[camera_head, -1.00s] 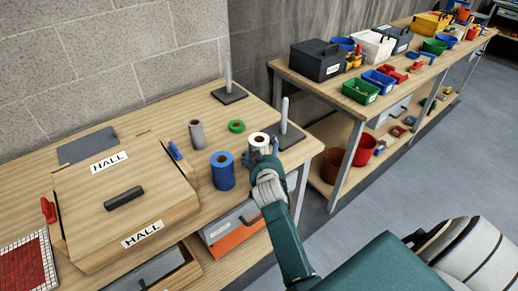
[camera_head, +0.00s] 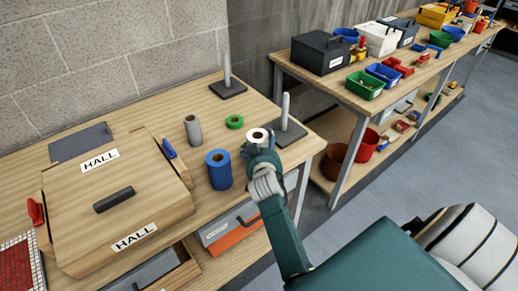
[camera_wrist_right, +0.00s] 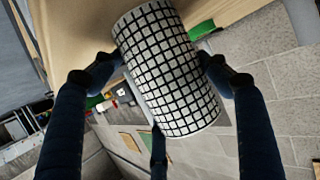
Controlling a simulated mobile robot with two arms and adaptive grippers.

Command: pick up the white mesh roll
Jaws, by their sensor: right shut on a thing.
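The white mesh roll (camera_head: 258,134) is at the right end of the near bench, beside a post on a dark base. In the right wrist view the roll (camera_wrist_right: 168,70) shows as a white cylinder with a black grid. My right gripper (camera_head: 260,150) is shut on it, its dark fingers (camera_wrist_right: 157,76) on both sides of the roll and a third finger below. The roll's lower part is hidden behind the gripper in the head view, so I cannot tell whether it touches the bench. My left gripper is not in view.
Close by stand a blue roll (camera_head: 219,171), a grey roll (camera_head: 192,131), a green ring (camera_head: 234,122) and a post (camera_head: 285,122). A wooden HALL box (camera_head: 120,205) fills the bench's left. A second bench (camera_head: 345,85) with bins stands behind on the right.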

